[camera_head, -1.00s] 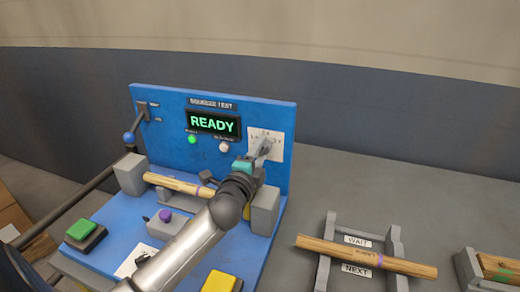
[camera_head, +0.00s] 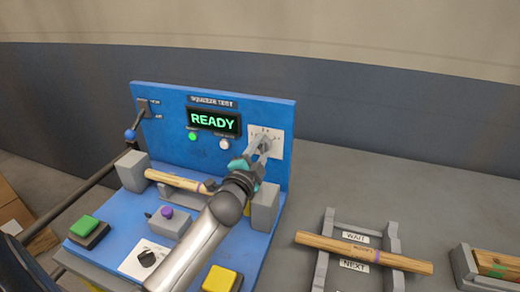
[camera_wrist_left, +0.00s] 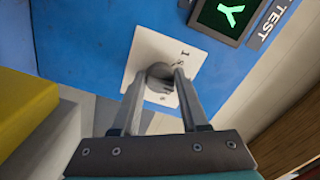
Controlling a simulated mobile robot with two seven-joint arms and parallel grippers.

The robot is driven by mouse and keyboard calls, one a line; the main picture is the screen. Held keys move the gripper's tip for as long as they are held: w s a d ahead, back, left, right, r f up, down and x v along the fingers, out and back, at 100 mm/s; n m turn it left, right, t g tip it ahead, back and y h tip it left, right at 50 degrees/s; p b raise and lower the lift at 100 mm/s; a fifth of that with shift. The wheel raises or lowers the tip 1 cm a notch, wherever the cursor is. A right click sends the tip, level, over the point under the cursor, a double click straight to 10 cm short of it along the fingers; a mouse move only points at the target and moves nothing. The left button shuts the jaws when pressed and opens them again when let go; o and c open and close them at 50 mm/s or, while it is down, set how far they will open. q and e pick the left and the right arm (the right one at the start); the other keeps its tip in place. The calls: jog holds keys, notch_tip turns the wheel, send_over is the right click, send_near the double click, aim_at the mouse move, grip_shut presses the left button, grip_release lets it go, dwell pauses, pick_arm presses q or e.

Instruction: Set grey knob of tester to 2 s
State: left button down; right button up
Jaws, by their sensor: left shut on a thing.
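The blue tester (camera_head: 165,125) stands upright with its display (camera_head: 213,121) reading READY in green. Its grey knob (camera_wrist_left: 160,76) sits on a white dial plate (camera_wrist_left: 150,50) at the right of the panel; the plate also shows in the head view (camera_head: 279,146). My left gripper (camera_head: 262,148) reaches the knob from the front. In the left wrist view its two fingers (camera_wrist_left: 158,82) are shut on the knob, one on each side. The fingers hide part of the dial, and I cannot tell which mark the knob points at. My right gripper is not in view.
A wooden piece (camera_head: 178,181) lies across the tester between grey blocks. Green (camera_head: 85,225) and yellow (camera_head: 221,279) buttons, a purple button (camera_head: 167,212) and a black knob (camera_head: 147,258) are nearby. Another wooden piece (camera_head: 363,253) lies on a rack to the right.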

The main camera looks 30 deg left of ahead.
pick_arm(q)
jog(key=shift+c, duration=2.1)
grip_release()
jog(key=v, duration=1.5)
jog(key=shift+p, duration=0.4)
jog(key=shift+s+a, duration=0.1)
jog(key=shift+s, duration=0.05)
jog(key=shift+f, duration=0.1)
